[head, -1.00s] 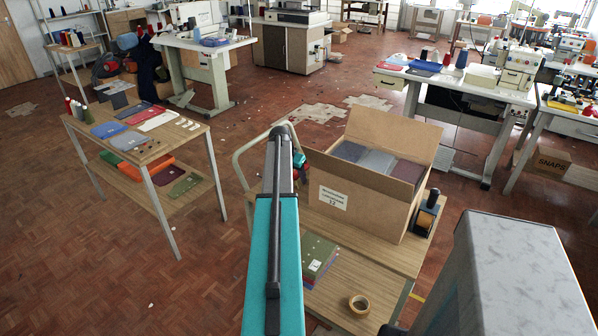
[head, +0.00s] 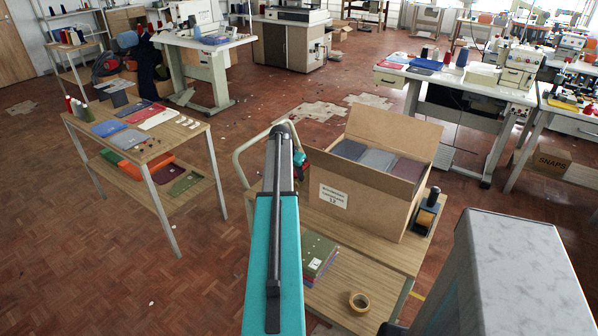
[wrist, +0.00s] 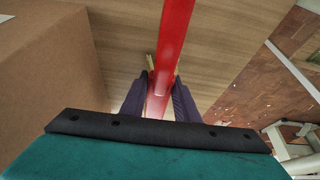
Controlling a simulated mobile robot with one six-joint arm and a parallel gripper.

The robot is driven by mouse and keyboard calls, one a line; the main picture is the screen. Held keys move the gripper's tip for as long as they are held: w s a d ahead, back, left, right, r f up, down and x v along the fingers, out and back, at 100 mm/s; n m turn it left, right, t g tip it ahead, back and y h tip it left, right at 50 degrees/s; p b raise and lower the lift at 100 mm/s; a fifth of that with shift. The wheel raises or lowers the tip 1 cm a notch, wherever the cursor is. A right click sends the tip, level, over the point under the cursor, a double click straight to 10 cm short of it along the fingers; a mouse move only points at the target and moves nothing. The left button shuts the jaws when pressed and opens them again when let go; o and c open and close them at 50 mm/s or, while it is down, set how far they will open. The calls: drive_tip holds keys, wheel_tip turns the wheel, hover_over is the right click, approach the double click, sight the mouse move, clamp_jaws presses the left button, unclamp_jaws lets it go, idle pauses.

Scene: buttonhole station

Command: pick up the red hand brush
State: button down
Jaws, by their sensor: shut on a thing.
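The red hand brush (wrist: 174,35) shows in the wrist view as a long, glossy red handle. It runs from the top edge down between my fingers. My gripper (wrist: 160,88) is shut on it, with one dark purple finger on each side. The brush is over a wood-topped cart, and I cannot tell whether it touches the top. Its bristles are not clearly seen. In the head view my own arm hides most of the gripper; only a small red patch (head: 301,172) shows beside the arm's end, and I cannot tell what it belongs to.
An open cardboard box (head: 375,190) stands on the cart close to the gripper and fills the left of the wrist view. A tape dispenser (head: 427,213), a tape roll (head: 359,302) and stacked cloth (head: 318,255) also lie on the cart. A wooden table (head: 190,134) stands left.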

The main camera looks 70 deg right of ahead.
drive_tip(key=shift+r, duration=0.2)
drive_tip(key=shift+r+b, duration=0.95)
drive_tip(key=shift+r, duration=3.9)
